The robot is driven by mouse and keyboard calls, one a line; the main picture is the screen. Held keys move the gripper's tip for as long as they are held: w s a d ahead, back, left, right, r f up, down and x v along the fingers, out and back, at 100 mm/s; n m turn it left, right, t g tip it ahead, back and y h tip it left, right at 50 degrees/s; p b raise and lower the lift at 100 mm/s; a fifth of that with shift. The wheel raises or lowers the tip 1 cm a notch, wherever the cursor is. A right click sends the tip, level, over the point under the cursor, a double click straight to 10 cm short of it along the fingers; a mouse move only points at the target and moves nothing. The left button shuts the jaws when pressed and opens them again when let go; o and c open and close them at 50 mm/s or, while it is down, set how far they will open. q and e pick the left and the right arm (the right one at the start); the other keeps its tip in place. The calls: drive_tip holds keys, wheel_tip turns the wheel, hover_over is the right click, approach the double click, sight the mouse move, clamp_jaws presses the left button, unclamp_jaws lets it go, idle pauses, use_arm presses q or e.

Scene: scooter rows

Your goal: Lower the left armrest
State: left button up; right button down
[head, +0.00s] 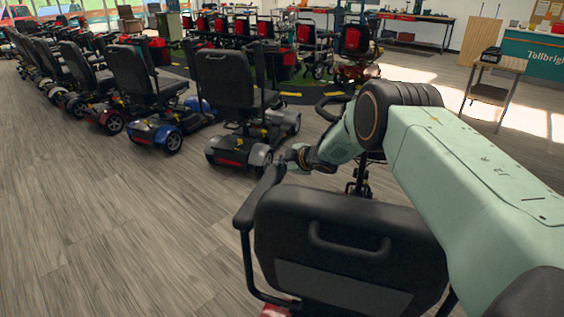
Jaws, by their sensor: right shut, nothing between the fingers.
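A mobility scooter's black seat back (345,235) stands close in front of me, seen from behind. Its left armrest (259,198) is a black pad on a bent black bar, on the seat's left side. The pad runs away from me, up and to the right in the picture; I cannot tell its exact angle. My right gripper (291,160) reaches over the seat from the right and is at the pad's far end. It is shut and empty; I cannot tell whether it touches the pad. The seat cushion is hidden behind the back. My left gripper is out of view.
Another scooter (226,83) stands just beyond, with more scooters in a row to the left. Red-backed scooters (222,27) line the far side. A small side table (493,93) stands at the right. The wooden floor at the left is clear.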

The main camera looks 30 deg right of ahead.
drive_tip(key=shift+s+f, duration=0.15)
drive_tip(key=v, duration=1.2)
drive_tip(key=shift+r, duration=0.2)
